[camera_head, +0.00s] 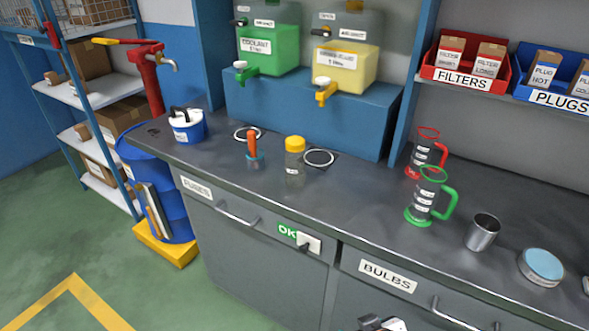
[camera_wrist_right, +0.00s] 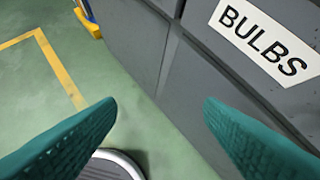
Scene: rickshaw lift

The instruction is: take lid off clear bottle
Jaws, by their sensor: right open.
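The clear bottle (camera_head: 294,172) stands upright on the grey workbench (camera_head: 350,205) in the head view, with a small label on its front. Its yellow-orange lid (camera_head: 295,143) sits on top of it. My right gripper (camera_wrist_right: 160,115) shows in the right wrist view as two teal fingers spread wide apart with nothing between them. It is low in front of the bench's drawer fronts, near the BULBS label (camera_wrist_right: 270,35), well apart from the bottle. My left gripper is not in view.
An orange-handled tool (camera_head: 253,147) stands left of the bottle, with a blue-white container (camera_head: 187,126) farther left. A white ring (camera_head: 319,157) lies just right of it. Green (camera_head: 428,200) and red (camera_head: 424,155) jugs and a metal cup (camera_head: 482,232) stand right. Bench space before the jugs is clear.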

